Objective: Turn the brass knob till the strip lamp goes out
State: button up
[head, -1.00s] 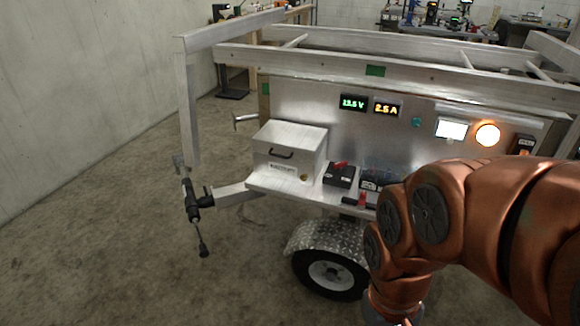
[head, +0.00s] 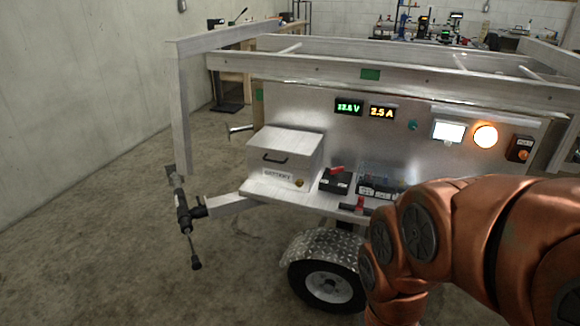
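A small dark box (head: 519,147) at the right end of the trailer's metal panel carries a small orange-brown round part (head: 523,155). It may be the brass knob, but it is too small to be sure. Left of it, a round amber lamp (head: 486,136) and a white rectangular lamp (head: 449,131) are both lit. I cannot tell whether the white one is the strip lamp. My copper-coloured arm fills the lower right, in front of the panel's lower part. My gripper is out of frame below.
The trailer's panel has a green voltage display (head: 348,107) and an amber current display (head: 382,112). A battery box (head: 285,157) and black terminal blocks (head: 335,182) stand on its shelf. A wheel (head: 328,288) is below. Open floor lies left.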

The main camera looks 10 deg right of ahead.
aim_at(299, 182)
jog(key=u, duration=1.65)
jog(key=i, duration=0.65)
jog(key=z, duration=0.35)
